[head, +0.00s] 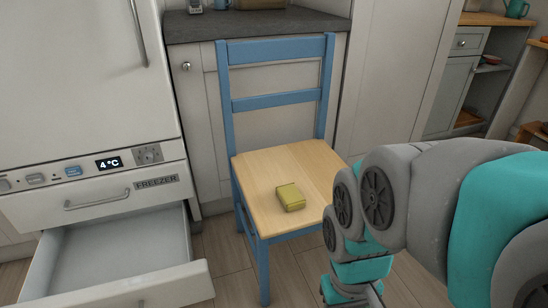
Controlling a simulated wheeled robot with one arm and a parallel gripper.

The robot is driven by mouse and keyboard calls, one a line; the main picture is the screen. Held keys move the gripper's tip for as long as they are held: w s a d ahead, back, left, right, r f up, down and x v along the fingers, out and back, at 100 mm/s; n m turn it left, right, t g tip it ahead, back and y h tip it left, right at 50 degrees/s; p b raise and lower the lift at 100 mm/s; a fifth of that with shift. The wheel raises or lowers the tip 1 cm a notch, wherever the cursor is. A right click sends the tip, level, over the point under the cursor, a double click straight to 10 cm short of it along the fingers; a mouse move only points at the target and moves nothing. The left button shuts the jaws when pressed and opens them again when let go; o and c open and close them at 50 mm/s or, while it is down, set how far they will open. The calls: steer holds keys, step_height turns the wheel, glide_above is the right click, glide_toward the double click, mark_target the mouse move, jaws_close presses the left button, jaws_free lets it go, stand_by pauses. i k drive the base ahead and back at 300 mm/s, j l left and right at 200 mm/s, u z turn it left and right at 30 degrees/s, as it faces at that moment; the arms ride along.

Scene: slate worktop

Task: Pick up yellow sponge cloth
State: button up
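The yellow sponge cloth (290,197) lies on the wooden seat of a blue chair (270,168), right of the seat's middle and towards its front. It looks like a small thick yellow block. My arm comes in from the right and hangs down in front of the chair's right side. The end of the arm runs off the bottom edge of the head view, so my gripper is out of sight.
An open, empty-looking freezer drawer (120,262) juts out at the lower left, below the fridge (85,80). A slate worktop (245,24) with cupboards stands behind the chair, whose backrest (275,100) rises behind the seat. Bare wooden floor shows around the chair.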

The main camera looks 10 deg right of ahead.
mark_target(292, 200)
steer(key=u, duration=0.45)
steer(key=k+l+u, duration=0.35)
steer(key=k+u, duration=0.2)
steer(key=k+l, duration=0.1)
steer(key=k, duration=0.2)
